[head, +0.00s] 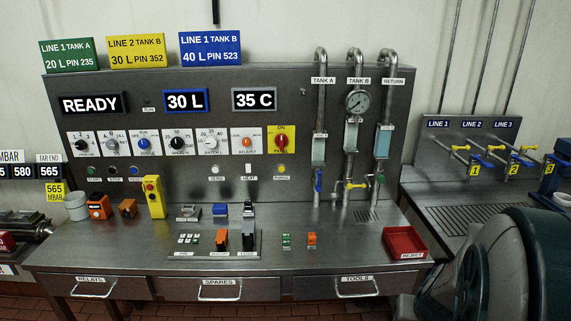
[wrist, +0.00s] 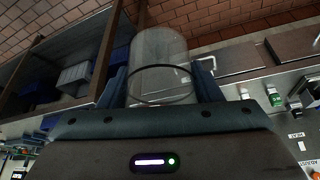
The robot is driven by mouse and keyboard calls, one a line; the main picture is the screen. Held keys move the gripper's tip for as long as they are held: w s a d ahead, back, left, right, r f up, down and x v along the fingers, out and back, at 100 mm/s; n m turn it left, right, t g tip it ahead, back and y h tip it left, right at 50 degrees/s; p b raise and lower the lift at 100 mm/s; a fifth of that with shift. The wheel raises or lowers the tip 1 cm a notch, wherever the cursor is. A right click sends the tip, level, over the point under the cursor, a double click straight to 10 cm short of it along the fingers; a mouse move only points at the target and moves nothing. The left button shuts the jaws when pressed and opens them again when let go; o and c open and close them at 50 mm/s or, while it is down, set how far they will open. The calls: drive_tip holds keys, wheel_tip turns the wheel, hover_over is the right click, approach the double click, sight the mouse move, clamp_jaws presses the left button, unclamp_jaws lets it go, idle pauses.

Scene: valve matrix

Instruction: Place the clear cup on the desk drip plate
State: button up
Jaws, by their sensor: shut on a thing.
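The clear cup (wrist: 158,52) is between the two fingers of my gripper (wrist: 163,82) in the wrist view. My gripper is shut on it, with a finger on each side and a dark rim line across the cup. Neither the clear cup nor my gripper shows in the head view. The desk drip plate (head: 367,215) is a small slotted grate set in the steel desk, below the tank and return pipes. Its top looks bare.
A red reject tray (head: 404,242) lies right of the drip plate. A blue-handled tap (head: 318,181) and a yellow-handled tap (head: 353,185) hang above the desk. A white container (head: 76,206) stands at the left end. The desk (head: 350,255) is clear in front of the drip plate.

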drive_tip(key=shift+w+a+f, duration=0.2)
drive_tip(key=shift+w, duration=0.5)
drive_tip(key=shift+w+a+f, duration=0.1)
drive_tip(key=shift+w+a, duration=0.2)
drive_tip(key=shift+a, duration=0.05)
drive_tip(key=w+a+f+n+y, duration=0.1)
drive_tip(key=w+a+f+n, duration=0.2)
drive_tip(key=w+a+f, duration=0.7)
drive_tip(key=shift+a+f, duration=0.7)
drive_tip(key=shift+f, duration=1)
drive_tip(key=shift+f, duration=0.1)
